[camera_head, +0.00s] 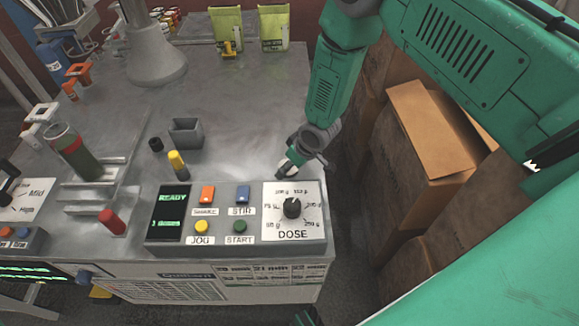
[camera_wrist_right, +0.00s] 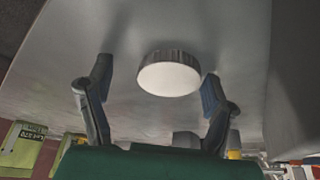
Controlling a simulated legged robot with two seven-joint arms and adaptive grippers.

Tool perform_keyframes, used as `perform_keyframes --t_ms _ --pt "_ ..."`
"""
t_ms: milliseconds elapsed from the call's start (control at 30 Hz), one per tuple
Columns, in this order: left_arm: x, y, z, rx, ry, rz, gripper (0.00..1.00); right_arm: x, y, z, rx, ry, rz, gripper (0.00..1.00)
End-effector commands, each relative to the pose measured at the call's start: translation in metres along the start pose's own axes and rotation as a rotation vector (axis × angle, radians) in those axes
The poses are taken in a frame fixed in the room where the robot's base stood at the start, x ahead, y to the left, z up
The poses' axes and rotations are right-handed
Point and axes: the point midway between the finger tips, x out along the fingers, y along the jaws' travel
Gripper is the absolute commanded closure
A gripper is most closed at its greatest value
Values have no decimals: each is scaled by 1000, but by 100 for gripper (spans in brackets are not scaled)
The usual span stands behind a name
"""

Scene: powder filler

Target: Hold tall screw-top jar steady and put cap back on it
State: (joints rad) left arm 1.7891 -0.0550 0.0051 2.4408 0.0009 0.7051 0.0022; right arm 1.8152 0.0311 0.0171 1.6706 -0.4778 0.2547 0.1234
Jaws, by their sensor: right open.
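A round cap (camera_wrist_right: 168,78) with a pale flat face and a grey ribbed rim shows in the right wrist view, against the grey table. My right gripper (camera_wrist_right: 157,88) is open, with one finger on each side of the cap and a gap to each. My left gripper is not in view.
The control panel (camera_head: 240,247) with buttons and a dose dial stands at the table's front. A small grey open box (camera_head: 186,133) and a yellow-and-black piece (camera_head: 177,163) stand behind it. Cardboard boxes (camera_head: 440,130) are beyond the right edge. The table's middle is clear.

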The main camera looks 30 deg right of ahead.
Motion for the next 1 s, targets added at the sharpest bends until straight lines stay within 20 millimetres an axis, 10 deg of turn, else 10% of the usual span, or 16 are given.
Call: perform_keyframes --t_ms 67,233,633,1000 --pt "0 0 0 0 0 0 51 -1 -3 -2 -4 -1 2 26" --pt "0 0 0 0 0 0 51 -1 -6 -3 -6 -3 6 64" --pt "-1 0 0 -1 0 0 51 -6 -1 -3 -2 1 0 64" --pt "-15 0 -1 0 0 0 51 -71 -4 -32 -3 1 5 64"
